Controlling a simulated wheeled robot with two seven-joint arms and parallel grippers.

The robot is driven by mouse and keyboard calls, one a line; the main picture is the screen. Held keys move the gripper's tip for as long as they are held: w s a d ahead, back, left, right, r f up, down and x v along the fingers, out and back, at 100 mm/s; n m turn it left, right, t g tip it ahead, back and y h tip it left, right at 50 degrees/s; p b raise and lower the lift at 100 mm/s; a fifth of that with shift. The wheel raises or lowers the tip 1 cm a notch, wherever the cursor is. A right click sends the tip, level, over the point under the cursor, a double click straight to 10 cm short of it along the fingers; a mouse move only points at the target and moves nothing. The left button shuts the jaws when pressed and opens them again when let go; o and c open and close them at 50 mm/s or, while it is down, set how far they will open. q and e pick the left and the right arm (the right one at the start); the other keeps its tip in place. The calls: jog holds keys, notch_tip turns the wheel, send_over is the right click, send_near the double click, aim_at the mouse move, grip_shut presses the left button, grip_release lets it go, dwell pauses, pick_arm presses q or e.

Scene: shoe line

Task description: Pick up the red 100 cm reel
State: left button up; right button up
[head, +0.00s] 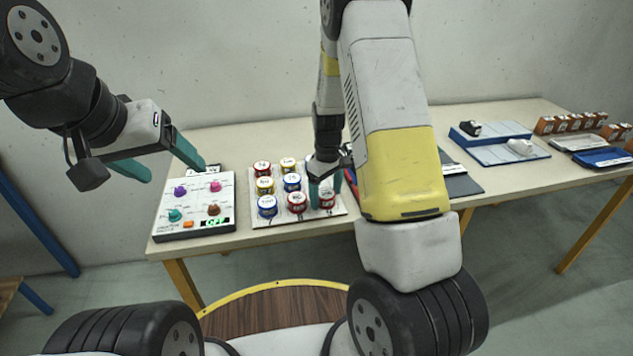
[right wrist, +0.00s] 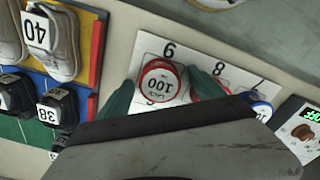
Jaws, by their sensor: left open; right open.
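The red reel labelled 100 (right wrist: 160,80) stands upright on a numbered white board in the right wrist view, near the number 9. In the head view this reel (head: 327,199) is at the board's front right corner, partly hidden by the fingers. My right gripper (right wrist: 162,90) is open, with one teal finger on each side of the reel; I cannot tell whether they touch it. It also shows in the head view (head: 326,195). My left gripper (head: 176,176) is open and empty, above the back of the control box.
Several red, blue and yellow reels stand on the white board (head: 262,220); another red reel (head: 297,201) is close beside the right gripper. The control box (head: 195,232) is left of the board. Shoes on a coloured mat (right wrist: 97,50) are close by.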

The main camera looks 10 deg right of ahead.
jog(key=shift+f, duration=0.3)
jog(key=c, duration=1.5)
jog(key=shift+o, duration=0.2)
jog(key=shift+r, duration=0.15)
